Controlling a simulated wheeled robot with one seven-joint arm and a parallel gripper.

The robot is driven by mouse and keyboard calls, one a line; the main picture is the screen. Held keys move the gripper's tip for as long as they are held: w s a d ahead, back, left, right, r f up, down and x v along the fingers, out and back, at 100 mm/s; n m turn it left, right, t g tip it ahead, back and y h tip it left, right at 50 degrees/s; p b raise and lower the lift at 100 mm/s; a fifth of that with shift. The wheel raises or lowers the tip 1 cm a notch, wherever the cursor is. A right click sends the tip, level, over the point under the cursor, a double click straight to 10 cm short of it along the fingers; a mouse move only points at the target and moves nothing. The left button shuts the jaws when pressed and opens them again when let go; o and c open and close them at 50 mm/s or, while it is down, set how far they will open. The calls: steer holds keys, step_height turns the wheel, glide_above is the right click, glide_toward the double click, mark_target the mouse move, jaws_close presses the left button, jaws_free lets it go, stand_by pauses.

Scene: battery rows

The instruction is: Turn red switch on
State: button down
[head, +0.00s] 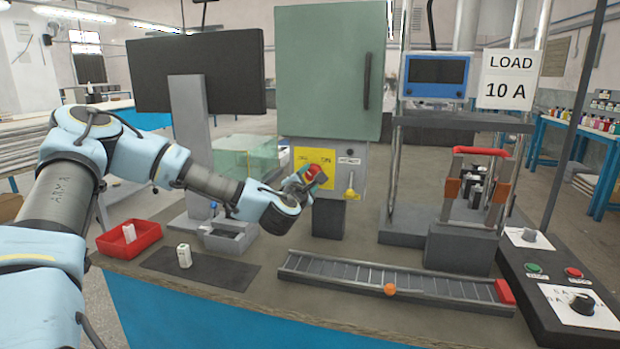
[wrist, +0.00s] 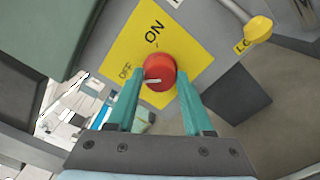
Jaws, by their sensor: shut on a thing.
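The red switch (head: 313,172) is a round knob on a yellow plate (head: 328,158) on the grey panel below a green cabinet. In the wrist view the red knob (wrist: 159,68) has a white pointer mark directed left, roughly to the OFF side; the plate (wrist: 185,42) reads OFF at left and ON above the knob. My gripper (head: 304,180) is at the panel, and its teal fingers (wrist: 160,78) are on either side of the knob, shut on it. The fingers hide part of the knob's sides.
A yellow-handled lever (head: 350,193) hangs right of the plate. A roller conveyor (head: 390,275) with an orange ball (head: 389,289) lies in front. A control box (head: 555,290) is at right.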

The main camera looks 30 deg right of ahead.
steer(key=shift+f+m, duration=0.1)
steer(key=shift+m, duration=0.2)
steer(key=m+b, duration=0.1)
steer(key=m, duration=0.2)
steer(key=shift+m+b, duration=0.3)
steer(key=shift+m, duration=0.1)
steer(key=m+b, duration=0.2)
steer(key=m, duration=0.2)
steer(key=shift+m+b, duration=3.35)
steer(key=shift+m, duration=1.35)
steer(key=shift+c, duration=1.4)
jaws_free()
